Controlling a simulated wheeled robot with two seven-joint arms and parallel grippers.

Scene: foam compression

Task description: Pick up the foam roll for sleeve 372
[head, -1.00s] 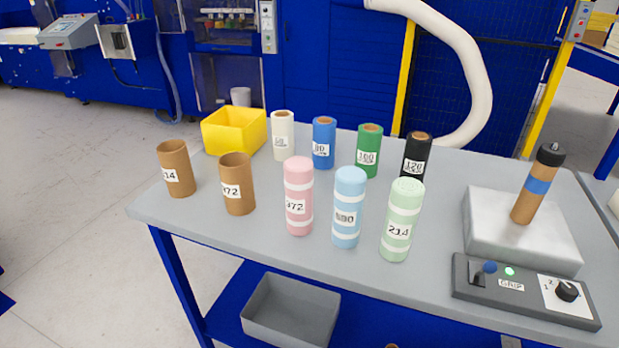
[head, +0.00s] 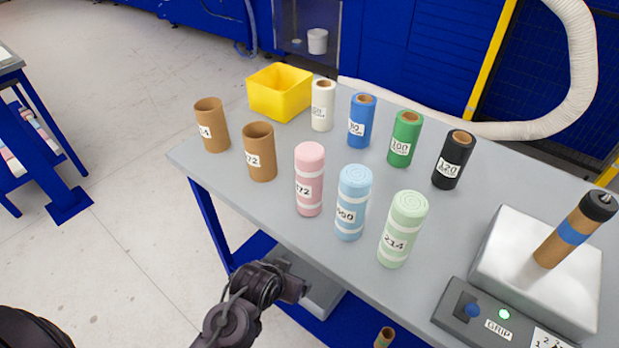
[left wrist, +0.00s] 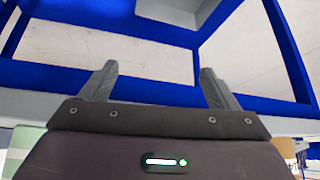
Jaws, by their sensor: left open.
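The pink foam roll (head: 309,180) stands upright on the grey table (head: 215,180), its label reading 72 with the first digit turned out of sight. A brown cardboard sleeve (head: 259,152) with a similar label stands to its left. Light blue (head: 352,203) and light green (head: 403,229) foam rolls stand to its right. My left gripper (head: 294,288) is in front of the table's front edge, below and apart from the pink roll. In the left wrist view, my left gripper (left wrist: 157,84) has its fingers wide apart with nothing between them. My right gripper is out of view.
Another cardboard sleeve (head: 212,126) stands at the left end. A yellow bin (head: 280,93) and white, blue, green and black rolls (head: 453,160) stand behind. A mandrel on a block (head: 538,265) and a control box (head: 490,320) are at right. A grey bin (head: 325,298) sits below the table.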

